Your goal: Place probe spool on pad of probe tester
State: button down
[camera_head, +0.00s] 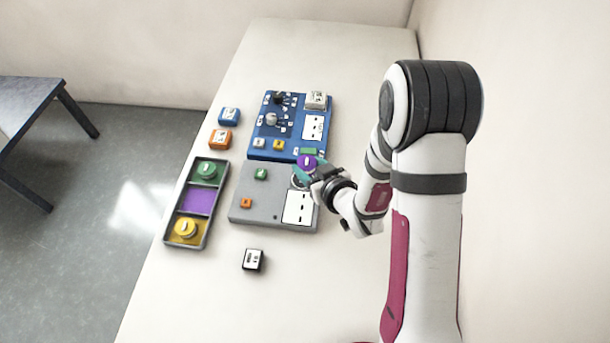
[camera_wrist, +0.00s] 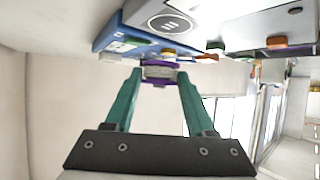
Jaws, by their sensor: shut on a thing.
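My gripper (camera_head: 312,168) is shut on a purple spool (camera_head: 307,160). In the wrist view the teal fingers of my gripper (camera_wrist: 159,76) pinch the spool (camera_wrist: 159,63) at its pale middle, between its purple flanges. A grey panel (camera_head: 262,212), which looks like the probe tester, lies on the table. Its round ringed pad (camera_wrist: 170,23) shows bare in the wrist view; in the head view my gripper partly hides it (camera_head: 296,183). The spool is above the panels, near the border of grey and blue, apart from the pad.
A blue panel (camera_head: 268,130) with knobs and buttons adjoins the grey one. A dark tray (camera_head: 207,243) at left holds a green spool (camera_head: 206,171) and a yellow spool (camera_head: 186,228); its purple middle compartment is empty. Small blocks, including a black-and-white one (camera_head: 253,260), lie around.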

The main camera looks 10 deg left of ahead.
jog(key=f, duration=0.2)
jog(key=a+f, duration=0.1)
jog(key=f, duration=0.1)
jog(key=shift+w+f, duration=0.1)
jog(key=shift+f, duration=0.25)
jog(key=shift+f, duration=0.15)
jog(key=shift+c, duration=1.2)
grip_release()
